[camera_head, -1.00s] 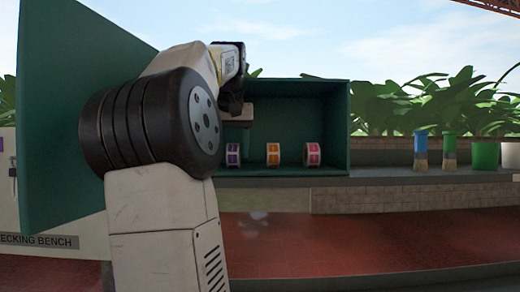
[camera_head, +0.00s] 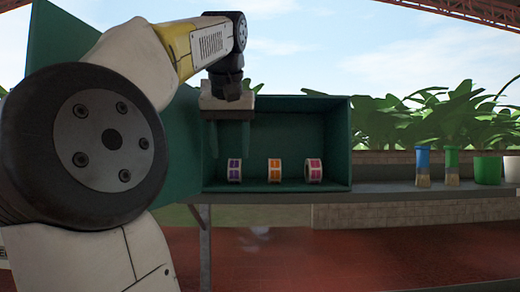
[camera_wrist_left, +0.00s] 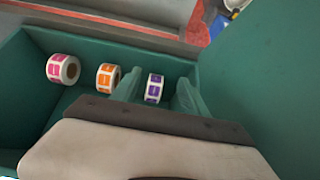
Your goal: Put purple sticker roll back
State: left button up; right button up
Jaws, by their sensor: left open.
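The purple sticker roll (camera_head: 234,170) stands on edge on the floor of the green open-fronted box (camera_head: 330,187), at its left end. It also shows in the left wrist view (camera_wrist_left: 154,89), between my fingers as seen from above. My left gripper (camera_head: 230,140) is open and empty, pointing down, with its fingers above the purple roll in the head view. In the left wrist view the fingers (camera_wrist_left: 160,92) lie either side of the roll, apparently apart from it. My right gripper is not in view.
An orange sticker roll (camera_head: 274,170) and a pink sticker roll (camera_head: 313,170) stand to the right in the same box. A green door panel (camera_head: 180,150) rises at the box's left. Two brushes (camera_head: 423,167) and a green pot (camera_head: 488,170) stand farther right on the shelf.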

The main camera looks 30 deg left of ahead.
pick_arm(q)
jog(key=shift+s+d, duration=0.45)
jog(key=shift+s, duration=0.35)
jog(key=shift+s+d, duration=0.45)
jog(key=shift+s, duration=0.3)
jog(key=s+d+f+m+h, duration=0.1)
jog(key=d+f+m, duration=0.1)
jog(key=d+f, duration=0.4)
jog(key=s+d+f+m+h, duration=0.1)
jog(key=d+f, duration=0.6)
jog(key=f, duration=0.8)
jog(key=s+d+f+m+h, duration=0.1)
jog(key=d+f+m+h, duration=0.2)
jog(key=d+f, duration=0.4)
notch_tip(320, 180, down, 4)
jog(key=shift+f, duration=0.1)
jog(key=shift+s, duration=0.1)
jog(key=shift+c, duration=0.2)
